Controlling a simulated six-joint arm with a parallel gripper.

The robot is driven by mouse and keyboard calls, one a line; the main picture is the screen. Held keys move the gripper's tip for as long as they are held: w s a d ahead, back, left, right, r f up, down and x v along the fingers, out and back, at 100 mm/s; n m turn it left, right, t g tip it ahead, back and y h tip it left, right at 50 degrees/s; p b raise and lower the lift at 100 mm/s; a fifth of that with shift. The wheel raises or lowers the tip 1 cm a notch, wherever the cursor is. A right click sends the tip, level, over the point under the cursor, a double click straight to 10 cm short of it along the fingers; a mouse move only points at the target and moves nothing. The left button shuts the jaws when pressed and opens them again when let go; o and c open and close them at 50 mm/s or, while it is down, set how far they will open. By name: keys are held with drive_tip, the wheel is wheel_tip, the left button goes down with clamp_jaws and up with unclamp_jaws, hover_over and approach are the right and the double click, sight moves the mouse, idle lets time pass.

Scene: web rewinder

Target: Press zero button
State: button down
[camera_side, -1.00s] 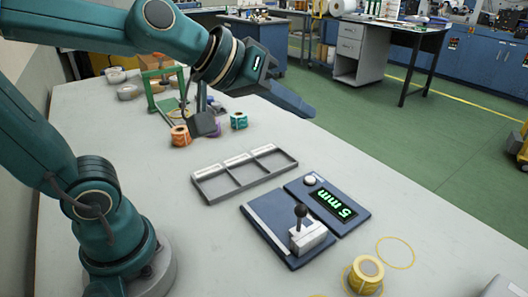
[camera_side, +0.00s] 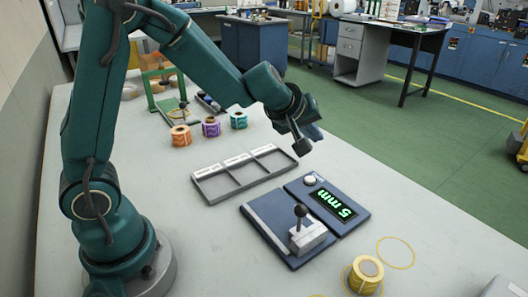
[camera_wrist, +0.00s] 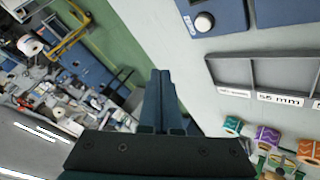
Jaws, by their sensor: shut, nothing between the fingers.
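The white round button (camera_side: 310,181) sits at the upper corner of the blue panel (camera_side: 352,222), beside a display (camera_side: 332,205) with green "5 mm" text. The button also shows near the top of the wrist view (camera_wrist: 204,21). My gripper (camera_side: 303,145) is above and behind the button in the side view, in the air and apart from it. In the wrist view my gripper's fingers (camera_wrist: 161,76) are together with nothing between them, to the left of and below the button.
A joystick block (camera_side: 307,236) stands on the blue base in front of the display. A grey three-compartment tray (camera_side: 232,188) lies left of the panel. Orange (camera_side: 181,135), purple (camera_side: 211,127) and teal (camera_side: 238,120) rolls stand behind it. A yellow roll (camera_side: 365,275) is at the front.

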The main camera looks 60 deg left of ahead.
drive_tip(key=shift+f, duration=0.1)
approach(313, 177)
drive_tip(key=shift+w+a+f, duration=0.2)
drive_tip(key=shift+w+f, duration=0.25)
drive_tip(key=shift+w, duration=0.35)
drive_tip(key=shift+w+a+f, duration=0.15)
drive_tip(key=shift+w+f, duration=0.3)
drive_tip(key=shift+w, duration=0.4)
drive_tip(key=shift+w+a+f, duration=0.2)
drive_tip(key=shift+w+f, duration=0.25)
drive_tip(key=shift+w, duration=0.35)
idle(0.5)
drive_tip(key=shift+f, duration=0.4)
drive_tip(key=shift+f, duration=0.7)
idle(0.7)
drive_tip(key=shift+r, duration=0.15)
idle(0.4)
drive_tip(key=shift+r, duration=0.7)
drive_tip(key=shift+r, duration=0.1)
drive_tip(key=shift+r, duration=2.4)
